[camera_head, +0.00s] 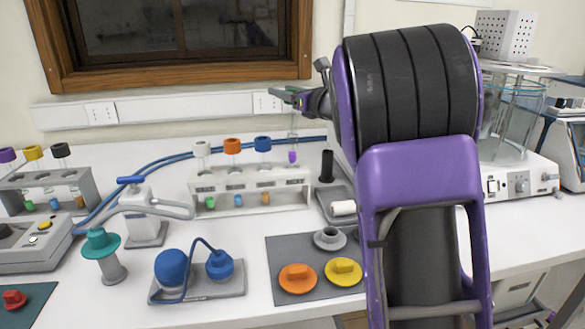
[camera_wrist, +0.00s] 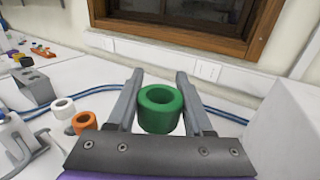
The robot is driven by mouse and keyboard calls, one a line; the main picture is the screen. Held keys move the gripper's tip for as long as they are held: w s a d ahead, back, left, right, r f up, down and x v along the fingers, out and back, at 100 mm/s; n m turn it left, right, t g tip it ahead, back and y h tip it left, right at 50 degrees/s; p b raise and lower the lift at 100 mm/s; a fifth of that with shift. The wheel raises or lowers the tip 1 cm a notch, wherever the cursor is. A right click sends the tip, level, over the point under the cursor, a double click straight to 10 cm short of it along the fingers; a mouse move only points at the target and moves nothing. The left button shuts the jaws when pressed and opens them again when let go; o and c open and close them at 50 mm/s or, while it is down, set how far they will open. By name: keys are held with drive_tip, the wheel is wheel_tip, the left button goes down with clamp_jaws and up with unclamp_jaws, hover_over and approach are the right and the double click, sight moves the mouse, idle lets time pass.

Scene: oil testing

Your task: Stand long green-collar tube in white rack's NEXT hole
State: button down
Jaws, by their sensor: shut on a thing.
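My gripper (camera_head: 283,93) is shut on the long green-collar tube, with the green collar (camera_wrist: 160,110) between its two fingers (camera_wrist: 159,74) in the wrist view. In the head view, the clear tube (camera_head: 292,130) hangs about upright with purple content at its lower end. That end shows just above the right part of the white rack (camera_head: 222,182); the exact depth is hard to tell. The rack holds a white-collar tube (camera_head: 202,149), an orange-collar tube (camera_head: 232,146) and a blue-collar tube (camera_head: 262,144), from left to right. No tube stands right of the blue-collar one.
A grey rack (camera_head: 88,185) with purple-, yellow- and black-collar tubes stands at the left. A black cylinder (camera_head: 327,166) stands right of the white rack. Blue hoses (camera_head: 180,158) run behind. A grey mat (camera_head: 283,255) with orange and yellow knobs lies in front.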

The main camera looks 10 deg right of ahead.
drive_tip(key=shift+f+b, duration=0.55)
drive_tip(key=shift+f, duration=0.75)
drive_tip(key=shift+f, duration=2.1)
drive_tip(key=shift+f, duration=2.4)
drive_tip(key=shift+c, duration=1.1)
unclamp_jaws()
